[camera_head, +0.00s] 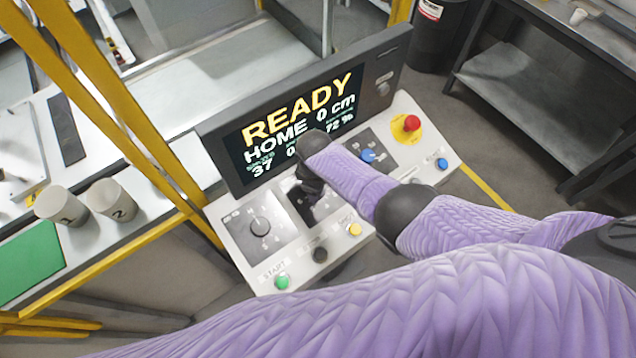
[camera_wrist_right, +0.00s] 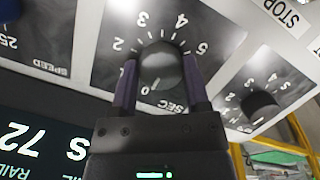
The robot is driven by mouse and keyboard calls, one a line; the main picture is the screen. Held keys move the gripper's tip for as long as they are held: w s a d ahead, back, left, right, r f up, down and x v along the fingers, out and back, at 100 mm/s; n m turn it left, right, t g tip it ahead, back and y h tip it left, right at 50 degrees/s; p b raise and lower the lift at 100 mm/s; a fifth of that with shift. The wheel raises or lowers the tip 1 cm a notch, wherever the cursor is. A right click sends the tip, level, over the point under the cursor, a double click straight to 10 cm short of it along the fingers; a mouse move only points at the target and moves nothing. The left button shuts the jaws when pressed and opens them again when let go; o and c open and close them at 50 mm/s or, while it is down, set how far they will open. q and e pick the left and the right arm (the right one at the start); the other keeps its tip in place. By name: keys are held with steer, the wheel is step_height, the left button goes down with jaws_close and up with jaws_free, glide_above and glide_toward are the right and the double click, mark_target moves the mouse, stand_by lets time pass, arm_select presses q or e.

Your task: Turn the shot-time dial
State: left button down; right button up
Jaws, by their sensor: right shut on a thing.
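The shot-time dial (camera_wrist_right: 160,68) is a round black knob on a dark plate, with white numerals and the letters SEC around it in the right wrist view. My right gripper (camera_wrist_right: 159,64) is shut on this knob, one finger on each side. In the head view my right gripper (camera_head: 308,188) reaches down over the middle plate of the sloped control panel (camera_head: 231,208) and hides the knob. My left gripper is not in view.
A black dial (camera_head: 258,226) is left of the gripper and a blue dial (camera_head: 367,155) right of it. A red stop button (camera_head: 412,123) and green button (camera_head: 282,282) sit on the panel. The screen (camera_head: 300,120) behind reads READY. Cups (camera_head: 62,207) stand at left.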

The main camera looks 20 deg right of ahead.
stand_by(0.5)
steer(key=o, duration=1.3)
steer(key=r+p, duration=0.1)
steer(key=r, duration=0.2)
steer(key=r+p, duration=0.2)
steer(key=r, duration=0.1)
steer(key=r+p, duration=0.2)
steer(key=r, duration=0.2)
steer(key=shift+s+a, duration=0.3)
steer(key=shift+s, duration=0.05)
steer(key=shift+s+f, duration=0.1)
